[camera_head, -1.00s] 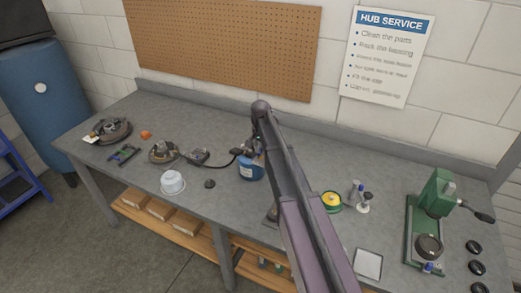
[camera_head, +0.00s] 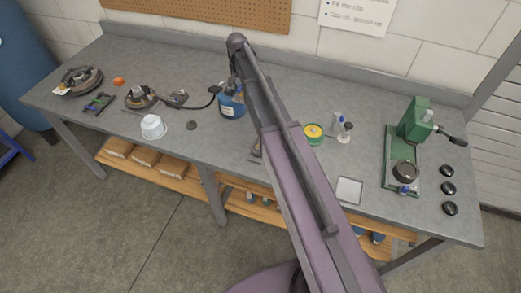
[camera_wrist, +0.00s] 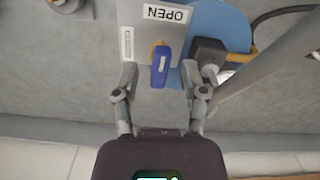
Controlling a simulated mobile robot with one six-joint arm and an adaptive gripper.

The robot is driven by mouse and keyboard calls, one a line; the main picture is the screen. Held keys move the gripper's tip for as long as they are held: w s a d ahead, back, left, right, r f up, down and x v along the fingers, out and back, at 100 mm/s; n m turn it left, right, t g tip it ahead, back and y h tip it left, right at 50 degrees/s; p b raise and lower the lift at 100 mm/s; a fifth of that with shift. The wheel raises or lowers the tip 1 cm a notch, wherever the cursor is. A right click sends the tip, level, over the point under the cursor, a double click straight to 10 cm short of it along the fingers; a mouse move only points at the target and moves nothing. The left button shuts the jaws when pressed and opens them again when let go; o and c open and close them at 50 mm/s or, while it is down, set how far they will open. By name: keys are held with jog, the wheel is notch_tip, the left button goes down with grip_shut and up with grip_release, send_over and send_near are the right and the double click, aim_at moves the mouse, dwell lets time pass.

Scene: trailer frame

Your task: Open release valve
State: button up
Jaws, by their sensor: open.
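My gripper (camera_wrist: 159,78) is open, with one finger on each side of the lever's free end. I cannot tell whether either finger touches it. Behind the plate is a blue round body (camera_wrist: 226,22). In the head view, a blue canister (camera_head: 232,104) with a pale label stands on the bench. My arm partly covers it and hides my gripper there.
A dark block (camera_wrist: 208,50) with a hose sits close right of the gripper. On the grey bench (camera_head: 330,95) are a white tub (camera_head: 153,127), a yellow-green tin (camera_head: 313,132), a white tray (camera_head: 349,190) and a green press (camera_head: 401,150). A pegboard (camera_head: 200,12) hangs behind.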

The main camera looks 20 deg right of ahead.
aim_at(241, 89)
jog(key=n, duration=0.6)
notch_tip(241, 89, up, 14)
jog(key=p, duration=1.4)
jog(key=shift+m, duration=0.5)
jog(key=s+f+b, duration=0.6)
jog(key=s, duration=0.3)
jog(key=s+f+b, duration=0.7)
jog(key=s, duration=0.2)
jog(key=s+f+b, duration=0.7)
jog(key=s, duration=0.2)
jog(key=shift+s+d, duration=0.15)
jog(key=shift+s, duration=0.25)
jog(key=shift+s+f+b, duration=0.45)
jog(key=shift+s+f, duration=0.05)
jog(key=shift+s, duration=0.25)
